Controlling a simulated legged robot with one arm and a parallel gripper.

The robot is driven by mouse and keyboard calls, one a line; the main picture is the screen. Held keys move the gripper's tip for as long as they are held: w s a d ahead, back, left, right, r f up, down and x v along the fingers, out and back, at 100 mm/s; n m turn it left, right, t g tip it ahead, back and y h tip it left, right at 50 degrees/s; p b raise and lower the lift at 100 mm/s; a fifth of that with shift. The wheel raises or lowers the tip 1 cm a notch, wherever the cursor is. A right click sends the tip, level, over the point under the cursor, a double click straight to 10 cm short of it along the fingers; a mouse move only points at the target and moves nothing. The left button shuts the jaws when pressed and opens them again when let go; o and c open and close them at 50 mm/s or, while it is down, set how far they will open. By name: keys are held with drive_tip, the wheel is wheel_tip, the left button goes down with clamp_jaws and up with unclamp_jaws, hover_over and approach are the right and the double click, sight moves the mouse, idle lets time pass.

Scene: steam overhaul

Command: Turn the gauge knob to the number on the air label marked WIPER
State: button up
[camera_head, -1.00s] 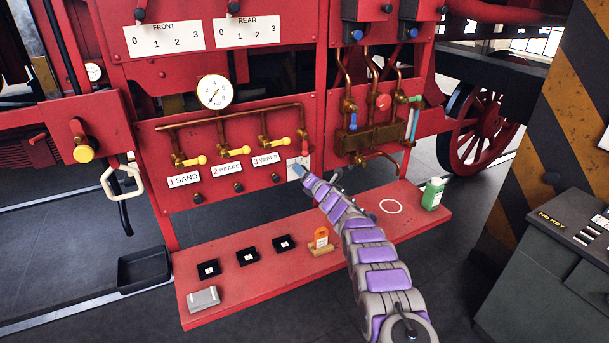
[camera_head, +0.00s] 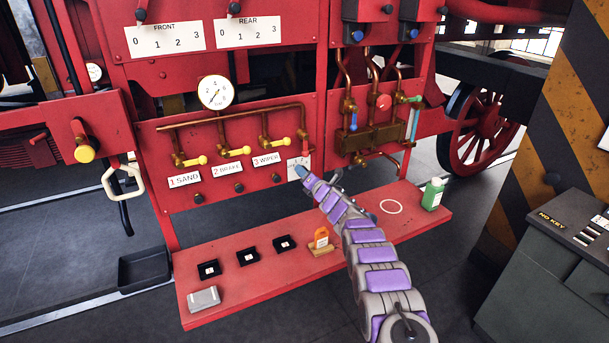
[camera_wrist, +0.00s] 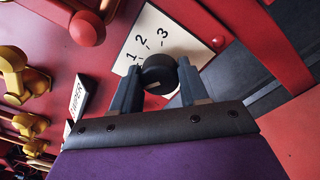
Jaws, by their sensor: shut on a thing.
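The gauge knob (camera_wrist: 158,72) is a round black knob on a white plate with the numbers 1, 2 and 3 in the wrist view. My gripper (camera_wrist: 160,85) is shut on it, one finger on each side. A small pale mark shows on the knob's near side; I cannot tell which number the knob points to. In the head view my gripper (camera_head: 299,171) is at the white number plate (camera_head: 301,162) and hides the knob. The air label marked WIPER (camera_head: 267,158) reads "3 WIPER"; it also shows edge-on in the wrist view (camera_wrist: 77,97).
Labels "1 SAND" (camera_head: 184,180) and "2 BRAKE" (camera_head: 228,169) sit left of it, under yellow valve handles. A round pressure gauge (camera_head: 215,92) is above. A red lever (camera_wrist: 87,28) stands close to the plate. The red shelf (camera_head: 240,285) below holds small boxes and a green bottle.

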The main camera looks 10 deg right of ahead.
drive_tip(key=shift+f, duration=0.1)
drive_tip(key=m+p, duration=0.1)
drive_tip(key=m, duration=0.7)
drive_tip(key=m+p, duration=0.2)
drive_tip(key=m, duration=0.6)
drive_tip(key=f+m+h+p, duration=0.1)
drive_tip(key=m, duration=0.7)
drive_tip(key=shift+s+a+m+t+p, duration=0.1)
drive_tip(key=shift+m+t+p, duration=0.2)
drive_tip(key=shift+t, duration=0.1)
drive_tip(key=o, duration=1)
drive_tip(key=shift+r, duration=0.1)
drive_tip(key=shift+o, duration=0.2)
drive_tip(key=shift+r, duration=0.15)
